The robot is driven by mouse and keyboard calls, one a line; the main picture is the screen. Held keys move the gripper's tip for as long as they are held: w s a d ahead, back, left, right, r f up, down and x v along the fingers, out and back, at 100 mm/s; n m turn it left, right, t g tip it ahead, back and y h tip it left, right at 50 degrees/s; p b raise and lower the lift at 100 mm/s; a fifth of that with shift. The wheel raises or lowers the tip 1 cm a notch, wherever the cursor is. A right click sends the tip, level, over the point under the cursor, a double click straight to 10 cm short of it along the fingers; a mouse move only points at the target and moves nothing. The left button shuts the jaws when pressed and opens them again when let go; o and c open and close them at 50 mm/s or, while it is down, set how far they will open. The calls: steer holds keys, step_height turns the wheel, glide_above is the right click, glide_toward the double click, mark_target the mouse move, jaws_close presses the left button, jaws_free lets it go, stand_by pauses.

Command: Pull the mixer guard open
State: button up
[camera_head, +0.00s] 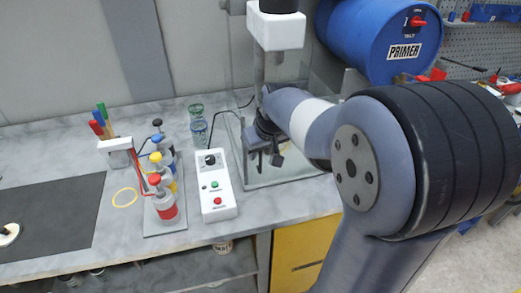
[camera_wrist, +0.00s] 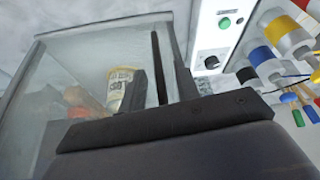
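The mixer guard (camera_head: 236,150) is a clear box around the mixer, with thin edges. It shows in the wrist view as a clear panel (camera_wrist: 75,60). The mixer (camera_head: 275,30) has a white head and stands above the guard. My gripper (camera_head: 265,157) is at the guard's front left, pointing down, with its two fingers apart. In the wrist view my gripper (camera_wrist: 160,85) has a thin dark bar (camera_wrist: 156,60) between its fingers, perhaps the guard's handle; I cannot tell whether they touch it. A can with a yellowish label (camera_wrist: 122,85) shows through the guard.
A white control box (camera_head: 215,187) with green and red buttons stands left of the guard. Several coloured bottles (camera_head: 165,205) stand on a rack further left. Glass jars (camera_head: 198,130) are behind. A blue primer drum (camera_head: 380,38) is at back right.

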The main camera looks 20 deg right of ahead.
steer(key=shift+w+f, duration=0.1)
steer(key=shift+f, duration=0.2)
steer(key=shift+c, duration=0.4)
jaws_close()
